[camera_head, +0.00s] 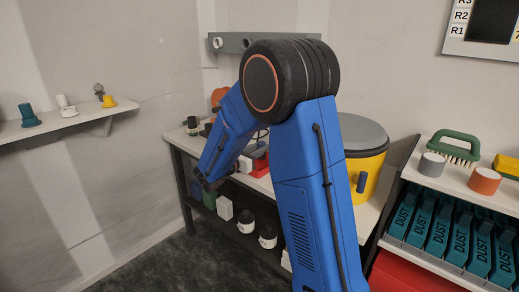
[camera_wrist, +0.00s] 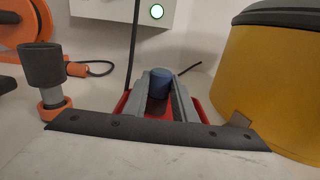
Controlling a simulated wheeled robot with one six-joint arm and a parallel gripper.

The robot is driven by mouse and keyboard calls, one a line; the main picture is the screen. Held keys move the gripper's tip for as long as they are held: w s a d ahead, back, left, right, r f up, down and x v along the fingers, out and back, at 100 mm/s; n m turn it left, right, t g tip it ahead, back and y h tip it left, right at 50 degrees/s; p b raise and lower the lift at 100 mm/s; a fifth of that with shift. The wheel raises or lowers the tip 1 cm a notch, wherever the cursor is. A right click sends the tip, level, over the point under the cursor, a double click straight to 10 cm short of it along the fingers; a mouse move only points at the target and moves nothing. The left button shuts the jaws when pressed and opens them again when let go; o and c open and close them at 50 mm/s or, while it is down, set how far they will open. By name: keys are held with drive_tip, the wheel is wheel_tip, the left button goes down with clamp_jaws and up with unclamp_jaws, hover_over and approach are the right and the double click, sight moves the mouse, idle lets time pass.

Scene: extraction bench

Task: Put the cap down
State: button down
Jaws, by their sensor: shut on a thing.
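The cap, a small blue cylinder (camera_wrist: 160,82), shows in the middle of the wrist view. My gripper (camera_wrist: 160,98) has its grey fingers on either side of the cap and is shut on it. In the head view, the dark end of my gripper (camera_head: 205,182) is low at the front edge of the bench, left of my blue arm. The cap cannot be made out there.
A red tray (camera_wrist: 122,105) lies behind the fingers. A yellow bucket (camera_wrist: 270,85) stands right, and a dark cylinder with an orange base (camera_wrist: 42,66) left. A rack (camera_head: 455,178) stands right.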

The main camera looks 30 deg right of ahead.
drive_tip(key=shift+f, duration=0.35)
drive_tip(key=c, duration=1.5)
unclamp_jaws()
drive_tip(key=shift+o, duration=0.2)
drive_tip(key=shift+r, duration=0.1)
drive_tip(key=shift+r, duration=0.35)
drive_tip(key=v, duration=1.2)
drive_tip(key=shift+f, duration=0.1)
